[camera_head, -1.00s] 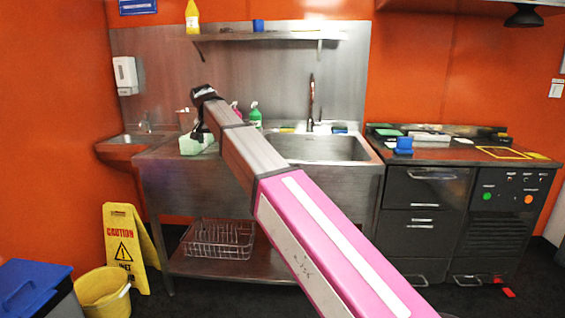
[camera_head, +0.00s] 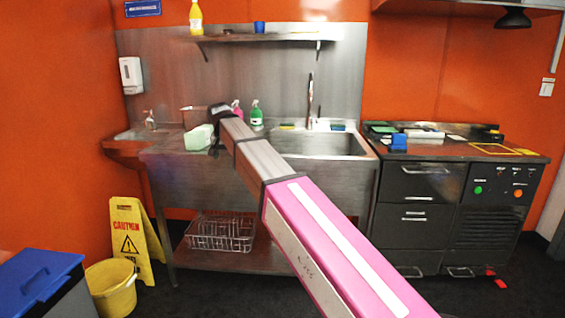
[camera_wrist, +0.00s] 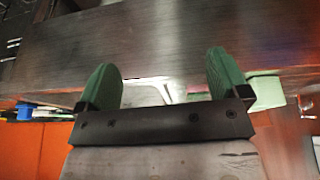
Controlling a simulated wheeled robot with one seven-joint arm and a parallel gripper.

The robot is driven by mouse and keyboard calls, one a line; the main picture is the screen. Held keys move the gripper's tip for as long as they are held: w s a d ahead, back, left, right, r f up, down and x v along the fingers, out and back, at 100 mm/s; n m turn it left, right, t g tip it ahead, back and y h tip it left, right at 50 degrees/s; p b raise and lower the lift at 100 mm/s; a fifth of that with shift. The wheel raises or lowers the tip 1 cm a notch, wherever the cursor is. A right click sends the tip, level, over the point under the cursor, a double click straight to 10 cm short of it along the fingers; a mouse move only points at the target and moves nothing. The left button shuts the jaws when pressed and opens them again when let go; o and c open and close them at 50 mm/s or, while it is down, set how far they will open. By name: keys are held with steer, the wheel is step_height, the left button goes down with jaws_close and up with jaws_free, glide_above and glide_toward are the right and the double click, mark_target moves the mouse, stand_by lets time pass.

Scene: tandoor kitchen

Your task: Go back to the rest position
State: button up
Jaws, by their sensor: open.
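My gripper (camera_wrist: 165,85) shows in the wrist view with its two green-padded fingers wide apart and nothing between them. In the head view my arm stretches out toward the sink counter (camera_head: 185,158), and its end is at the counter's left part, close to a pale green box (camera_head: 199,138). The fingers are mostly hidden behind the arm there. A light green thing, probably that box, shows beyond the right finger in the wrist view (camera_wrist: 266,88). I cannot tell whether the gripper touches anything.
The sink (camera_head: 318,145) with its tap (camera_head: 310,100) lies right of my arm's end. Pink and green bottles (camera_head: 256,113) stand behind it. A shelf (camera_head: 265,37) hangs above. A caution sign (camera_head: 130,240) and yellow bucket (camera_head: 111,290) stand on the floor at left.

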steer(key=s+d+f+g, duration=0.1)
steer(key=s+d+f, duration=0.3)
steer(key=d+f, duration=0.6)
steer(key=s+d+f+g, duration=0.1)
steer(key=s+d+f, duration=0.2)
steer(key=d+f, duration=0.75)
steer(key=s+d+f+g, duration=0.1)
steer(key=s+d+f, duration=0.3)
steer(key=d+f, duration=0.65)
steer(key=s+d+f, duration=0.8)
steer(key=s, duration=0.2)
steer(key=shift+s+d+f+n+g+y, duration=0.15)
steer(key=shift+s+f+n+g+y, duration=0.15)
steer(key=shift+f+g, duration=0.1)
